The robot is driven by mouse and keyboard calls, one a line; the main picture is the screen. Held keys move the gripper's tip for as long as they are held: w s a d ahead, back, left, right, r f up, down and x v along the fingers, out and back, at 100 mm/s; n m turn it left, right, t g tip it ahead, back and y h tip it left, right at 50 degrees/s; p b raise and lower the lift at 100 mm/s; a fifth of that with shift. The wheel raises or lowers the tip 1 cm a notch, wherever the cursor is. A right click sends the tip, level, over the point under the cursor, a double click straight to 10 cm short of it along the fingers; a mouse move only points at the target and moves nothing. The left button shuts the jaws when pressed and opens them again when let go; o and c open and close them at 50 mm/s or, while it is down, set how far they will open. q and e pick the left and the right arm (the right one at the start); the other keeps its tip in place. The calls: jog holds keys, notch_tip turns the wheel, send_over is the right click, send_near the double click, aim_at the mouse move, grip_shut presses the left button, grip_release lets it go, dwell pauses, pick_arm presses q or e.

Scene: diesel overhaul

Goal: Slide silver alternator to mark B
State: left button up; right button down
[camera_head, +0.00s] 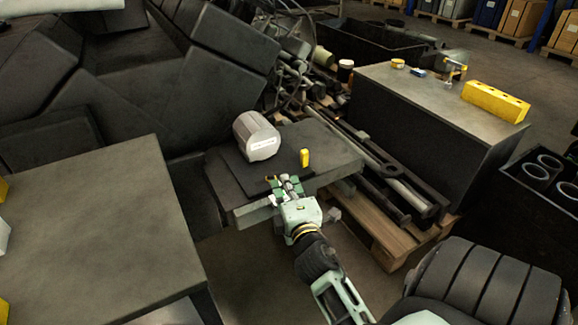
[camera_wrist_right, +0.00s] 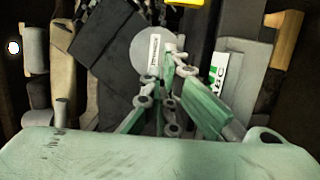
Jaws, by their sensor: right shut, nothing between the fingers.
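The silver alternator (camera_head: 256,137), a rounded grey cylinder with a white label, sits on a dark mat (camera_head: 238,173) on a low grey bench. In the right wrist view a round grey face with a white label, seemingly the alternator (camera_wrist_right: 146,48), lies just beyond my fingers. My right gripper (camera_head: 284,180) is shut and empty at the near edge of the mat, in front of the alternator and apart from it in the head view; its green fingers also show in the right wrist view (camera_wrist_right: 172,62). No mark B is readable. My left gripper is not in view.
A small yellow block (camera_head: 305,158) stands on the bench right of the alternator. A white and green lettered label (camera_wrist_right: 216,72) shows beside my fingers. A large grey table (camera_head: 100,230) is at the left, and a dark cabinet (camera_head: 425,100) with a yellow holed block (camera_head: 496,101) is at the right.

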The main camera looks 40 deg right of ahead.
send_over(279, 180)
jog(key=d, duration=0.1)
jog(key=s+d, duration=0.1)
jog(key=shift+s+d+f, duration=0.1)
jog(key=shift+d, duration=0.2)
jog(key=shift+s+d, duration=0.1)
jog(key=shift+d, duration=0.45)
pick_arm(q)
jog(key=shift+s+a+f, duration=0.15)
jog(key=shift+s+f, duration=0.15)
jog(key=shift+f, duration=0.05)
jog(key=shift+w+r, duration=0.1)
pick_arm(e)
jog(key=shift+s+d, duration=0.1)
jog(key=shift+d, duration=0.1)
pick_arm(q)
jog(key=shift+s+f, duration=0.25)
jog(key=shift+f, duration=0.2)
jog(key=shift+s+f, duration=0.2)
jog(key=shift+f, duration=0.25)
pick_arm(e)
jog(key=shift+s+d, duration=0.1)
jog(key=shift+d, duration=0.4)
pick_arm(q)
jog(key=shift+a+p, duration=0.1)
jog(key=shift+p, duration=0.2)
